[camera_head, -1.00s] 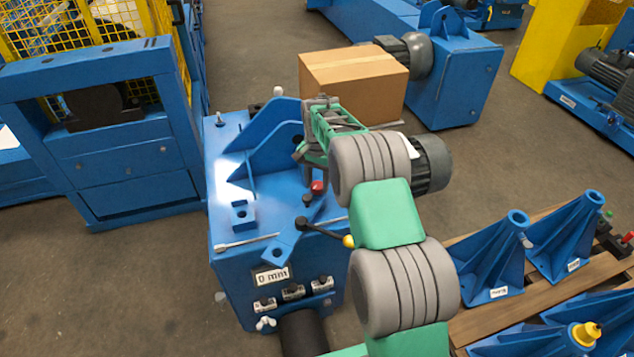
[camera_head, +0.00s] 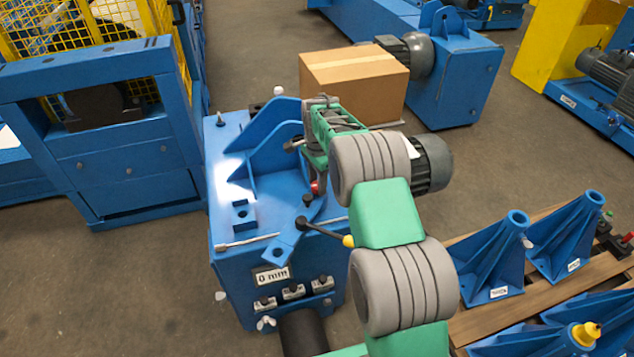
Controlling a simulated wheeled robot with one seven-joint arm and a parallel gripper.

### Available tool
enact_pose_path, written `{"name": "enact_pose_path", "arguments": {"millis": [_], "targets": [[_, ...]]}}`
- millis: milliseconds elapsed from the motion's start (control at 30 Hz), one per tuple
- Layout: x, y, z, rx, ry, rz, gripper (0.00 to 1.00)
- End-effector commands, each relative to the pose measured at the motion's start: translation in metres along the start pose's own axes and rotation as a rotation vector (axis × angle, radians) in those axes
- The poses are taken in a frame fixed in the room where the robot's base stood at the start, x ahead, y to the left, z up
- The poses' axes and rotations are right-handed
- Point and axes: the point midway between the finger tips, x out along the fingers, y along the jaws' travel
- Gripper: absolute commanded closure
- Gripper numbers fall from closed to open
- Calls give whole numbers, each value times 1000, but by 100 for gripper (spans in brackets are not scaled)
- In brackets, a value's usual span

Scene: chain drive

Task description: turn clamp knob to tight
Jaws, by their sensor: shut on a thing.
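My gripper (camera_head: 314,163), at the end of my green and grey arm, is over the top of the blue machine block (camera_head: 227,143), by the blue angled bracket (camera_head: 262,160). It is shut on the clamp knob, which is mostly hidden behind the jaws and wrist. I cannot tell the knob's setting from this view. A small red part (camera_head: 316,187) shows just below the gripper. A black lever with a yellow ball end (camera_head: 347,241) is lower down, partly behind my arm. A plate marked "0 mm" (camera_head: 272,276) is on the block's front.
A cardboard box (camera_head: 352,82) stands close behind my gripper. A grey motor (camera_head: 432,162) is right of my wrist. Blue cone-shaped stands (camera_head: 488,260) sit on a wooden pallet at the right. A blue frame with yellow mesh (camera_head: 110,130) is at the left.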

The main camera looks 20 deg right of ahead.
Motion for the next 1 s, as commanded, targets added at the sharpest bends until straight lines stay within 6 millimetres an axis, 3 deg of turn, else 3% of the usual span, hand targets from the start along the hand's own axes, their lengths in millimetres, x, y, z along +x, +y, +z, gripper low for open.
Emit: {"name": "enact_pose_path", "arguments": {"millis": [367,400,633,867,1000], "targets": [[0,0,0,6,0,0,100],[0,0,0,6,0,0,59],[0,0,0,5,0,0,40],[0,0,0,5,0,0,40],[-14,-1,-1,5,2,-5,40]]}}
